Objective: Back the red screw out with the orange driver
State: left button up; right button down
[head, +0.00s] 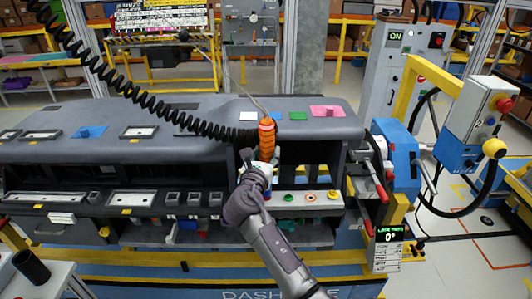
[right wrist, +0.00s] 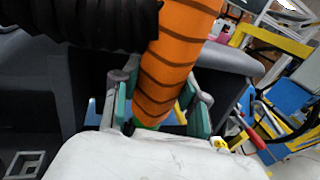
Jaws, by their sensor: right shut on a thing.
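The orange driver (head: 267,143), ringed with dark bands, stands nearly upright at the front of the dashboard module (head: 215,117). A thin cable runs up from its top. My right gripper (head: 257,172) is shut on its lower part. In the right wrist view the driver (right wrist: 183,50) rises between the teal-padded fingers (right wrist: 160,106). The driver's tip is hidden, so I cannot tell whether it touches a screw. I cannot make out a red screw for certain. My left gripper is out of view.
A black coiled hose (head: 135,92) hangs across the module and ends close beside the driver. Dark panels flank the recess around my right gripper. A blue-and-yellow fixture with red handles (head: 378,180) stands at the module's right end. Open floor lies further right.

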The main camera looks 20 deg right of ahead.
aim_at(265, 142)
jog(key=shift+f, duration=0.45)
dwell(0.5)
jog(key=shift+s+f, duration=0.15)
jog(key=shift+f, duration=0.05)
dwell(0.4)
jog(key=shift+w+d+r+p, duration=0.1)
jog(key=shift+w+r+p, duration=0.1)
jog(key=shift+r+p, duration=0.85)
jog(key=shift+s+r+p, duration=0.1)
jog(key=shift+r+p, duration=0.65)
jog(key=shift+p, duration=0.05)
jog(key=shift+r+p, duration=0.6)
jog(key=shift+p, duration=0.1)
jog(key=shift+r, duration=0.85)
jog(key=shift+f, duration=0.1)
